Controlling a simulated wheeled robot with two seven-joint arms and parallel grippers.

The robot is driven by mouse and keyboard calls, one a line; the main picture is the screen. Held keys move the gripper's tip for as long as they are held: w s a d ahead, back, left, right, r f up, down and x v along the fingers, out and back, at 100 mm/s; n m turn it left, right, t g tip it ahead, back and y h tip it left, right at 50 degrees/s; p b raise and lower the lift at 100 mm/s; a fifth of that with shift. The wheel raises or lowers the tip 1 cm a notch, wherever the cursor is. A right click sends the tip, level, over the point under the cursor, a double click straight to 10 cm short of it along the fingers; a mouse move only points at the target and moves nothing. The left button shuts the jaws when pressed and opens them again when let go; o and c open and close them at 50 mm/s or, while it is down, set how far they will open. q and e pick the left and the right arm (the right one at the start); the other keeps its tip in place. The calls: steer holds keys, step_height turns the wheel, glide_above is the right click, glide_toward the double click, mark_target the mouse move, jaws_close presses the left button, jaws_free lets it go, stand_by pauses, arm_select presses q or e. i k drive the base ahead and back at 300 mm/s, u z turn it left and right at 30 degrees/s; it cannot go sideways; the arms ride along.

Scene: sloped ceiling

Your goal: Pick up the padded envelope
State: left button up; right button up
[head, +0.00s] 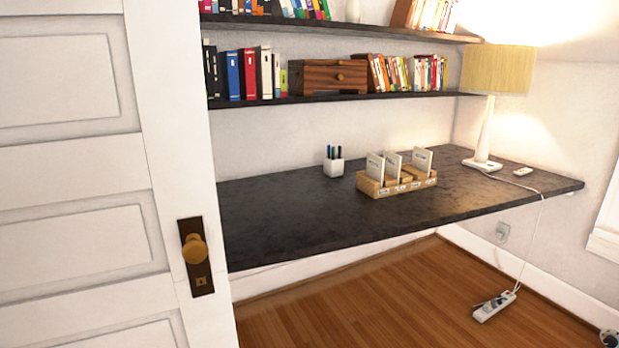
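I see no padded envelope that I can make out in the head view. A wooden organizer (400,189) on the dark desk (290,222) holds several upright white cards or packets, too small to identify. Neither of my grippers shows in the head view.
A white door (85,190) with a brass knob (194,248) fills the left side. A white pen cup (334,167) and a lamp (497,70) stand on the desk. Shelves (340,98) with books hang above. A power strip (494,306) and cord lie on the wooden floor (390,300).

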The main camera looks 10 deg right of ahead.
mark_target(375, 164)
steer(key=z, duration=0.55)
steer(key=i, duration=0.5)
steer(key=z, duration=1.05)
steer(key=i, duration=1.3)
steer(key=u, duration=0.9)
steer(key=i, duration=0.9)
steer(key=u, duration=0.9)
